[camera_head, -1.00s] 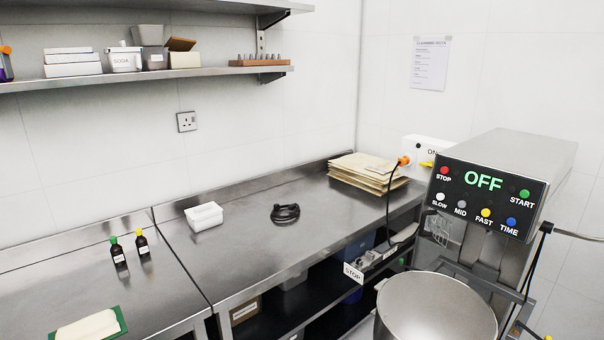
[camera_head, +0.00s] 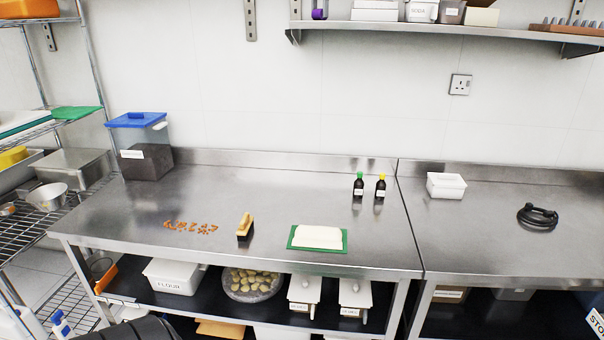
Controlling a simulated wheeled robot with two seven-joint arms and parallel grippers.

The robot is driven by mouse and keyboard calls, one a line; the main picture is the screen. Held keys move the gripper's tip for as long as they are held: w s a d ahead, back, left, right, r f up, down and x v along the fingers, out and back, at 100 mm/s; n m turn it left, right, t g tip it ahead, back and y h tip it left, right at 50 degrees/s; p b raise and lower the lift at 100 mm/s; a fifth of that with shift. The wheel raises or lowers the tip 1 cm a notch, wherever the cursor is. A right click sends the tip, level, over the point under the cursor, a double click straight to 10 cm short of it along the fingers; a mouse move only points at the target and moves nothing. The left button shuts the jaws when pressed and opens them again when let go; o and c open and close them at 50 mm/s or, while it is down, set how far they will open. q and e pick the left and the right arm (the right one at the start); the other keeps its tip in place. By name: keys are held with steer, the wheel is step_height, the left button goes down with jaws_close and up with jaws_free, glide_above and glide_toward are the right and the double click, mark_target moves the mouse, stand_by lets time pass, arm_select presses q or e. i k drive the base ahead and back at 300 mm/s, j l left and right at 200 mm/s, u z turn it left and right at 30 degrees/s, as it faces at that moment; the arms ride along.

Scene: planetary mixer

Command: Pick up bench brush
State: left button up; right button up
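The bench brush (camera_head: 244,227) stands on the steel bench (camera_head: 290,195), left of the middle of the view. It has a tan upper part and a dark lower part. It sits just right of a scatter of orange-brown bits (camera_head: 190,227) and apart from them. Nothing covers it. Neither of my grippers shows in the view.
A green board with a white block (camera_head: 318,236) lies right of the brush. Two small dark bottles (camera_head: 358,186) stand behind it. A blue-lidded bin (camera_head: 142,145) stands at the back left. A wire rack (camera_head: 60,195) is at the far left. Bench around the brush is clear.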

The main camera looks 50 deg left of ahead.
mark_target(247, 225)
steer(key=u, duration=1.9)
steer(key=i+j, duration=0.45)
steer(key=i+j+z, duration=0.75)
steer(key=z, duration=0.15)
steer(key=j, duration=0.1)
